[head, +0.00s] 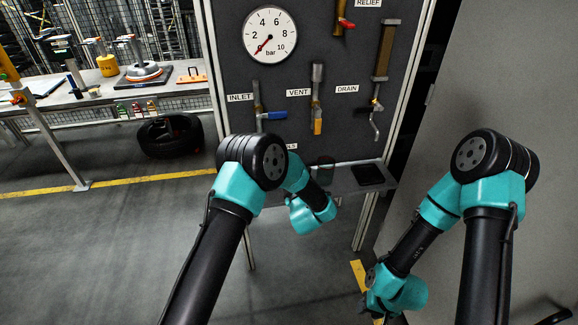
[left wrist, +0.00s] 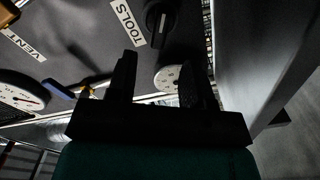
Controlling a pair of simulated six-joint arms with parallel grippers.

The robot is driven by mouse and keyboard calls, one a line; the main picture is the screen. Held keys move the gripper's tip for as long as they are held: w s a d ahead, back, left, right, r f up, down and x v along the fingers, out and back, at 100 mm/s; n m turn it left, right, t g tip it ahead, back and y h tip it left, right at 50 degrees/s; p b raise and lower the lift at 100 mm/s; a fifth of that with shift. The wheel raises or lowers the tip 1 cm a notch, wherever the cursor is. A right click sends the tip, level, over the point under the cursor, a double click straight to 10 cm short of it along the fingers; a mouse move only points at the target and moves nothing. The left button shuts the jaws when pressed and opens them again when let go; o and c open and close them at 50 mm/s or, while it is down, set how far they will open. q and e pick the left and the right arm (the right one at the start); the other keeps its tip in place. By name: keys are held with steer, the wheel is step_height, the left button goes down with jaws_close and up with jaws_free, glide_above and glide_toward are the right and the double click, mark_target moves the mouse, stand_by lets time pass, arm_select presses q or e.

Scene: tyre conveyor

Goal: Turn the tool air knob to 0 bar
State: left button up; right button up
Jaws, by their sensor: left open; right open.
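The tool air knob (left wrist: 157,22) is a black knob with a raised grip bar, beside the TOOLS label (left wrist: 125,20) in the left wrist view. A small white round dial (left wrist: 168,78) shows between the fingers of my left gripper (left wrist: 158,80), which is open and empty, apart from the knob. In the head view my left arm hides the knob and most of the TOOLS label (head: 291,147); the left fingers cannot be made out. My right gripper (head: 396,317) is low at the bottom edge, away from the panel; it is open, its fingertips barely visible.
The dark panel (head: 345,60) carries a large gauge (head: 270,35), a blue inlet handle (head: 272,115), a yellow vent handle (head: 317,127) and a drain valve (head: 376,120). A shelf (head: 345,180) juts out below. A workbench (head: 100,92) and tyre (head: 170,136) stand left.

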arm_select(q)
steer(key=x, duration=0.9)
steer(key=shift+w, duration=0.1)
steer(key=shift+c, duration=0.4)
jaws_close()
